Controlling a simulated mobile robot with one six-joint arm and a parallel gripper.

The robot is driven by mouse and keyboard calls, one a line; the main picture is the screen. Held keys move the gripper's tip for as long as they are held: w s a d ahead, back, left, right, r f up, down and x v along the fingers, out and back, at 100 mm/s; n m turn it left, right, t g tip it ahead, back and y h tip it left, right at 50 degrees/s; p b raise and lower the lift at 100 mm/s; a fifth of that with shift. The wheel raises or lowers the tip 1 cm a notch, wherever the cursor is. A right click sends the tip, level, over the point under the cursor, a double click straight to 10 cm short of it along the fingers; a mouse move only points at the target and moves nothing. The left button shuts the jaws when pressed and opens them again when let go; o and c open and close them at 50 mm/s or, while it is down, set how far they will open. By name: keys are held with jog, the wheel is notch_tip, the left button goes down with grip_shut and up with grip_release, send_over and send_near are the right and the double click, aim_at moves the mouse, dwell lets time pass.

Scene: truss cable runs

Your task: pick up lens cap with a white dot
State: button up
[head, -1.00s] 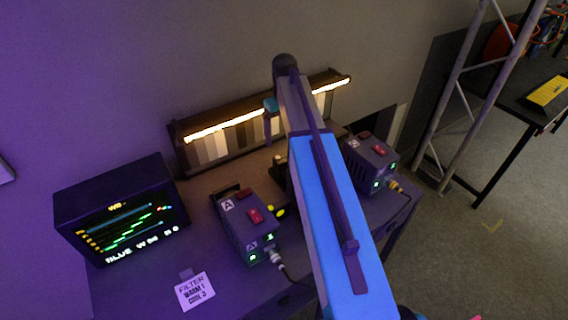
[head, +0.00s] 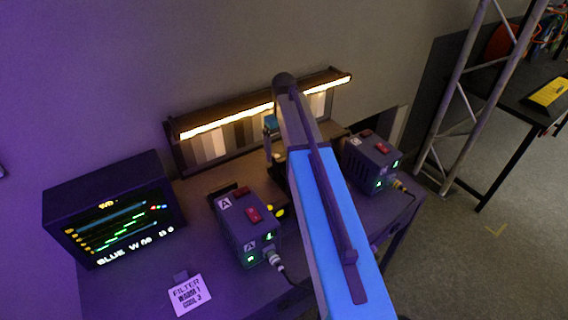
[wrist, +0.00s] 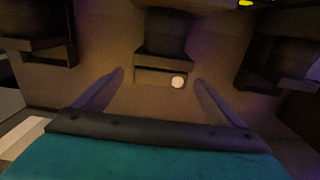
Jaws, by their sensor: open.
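In the wrist view a dark block-like holder with a round dark top (wrist: 165,35) stands at the top middle. A white dot (wrist: 177,82) shows on its lower front face; I cannot tell whether this dark piece is the lens cap itself. My gripper (wrist: 160,82) is open, with one finger on each side of the white dot and nothing held between them. In the head view my arm hides most of this spot, and the gripper is only partly visible behind the arm.
Similar dark holders stand at the left (wrist: 40,35) and right (wrist: 285,60) in the wrist view. In the head view, unit A (head: 245,228) and another cabled box (head: 371,162) flank my arm.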

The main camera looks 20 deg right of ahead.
aim_at(283, 153)
jog(key=shift+f, duration=0.1)
jog(key=shift+f+b, duration=1.9)
jog(key=shift+f, duration=0.6)
jog(key=c, duration=1.2)
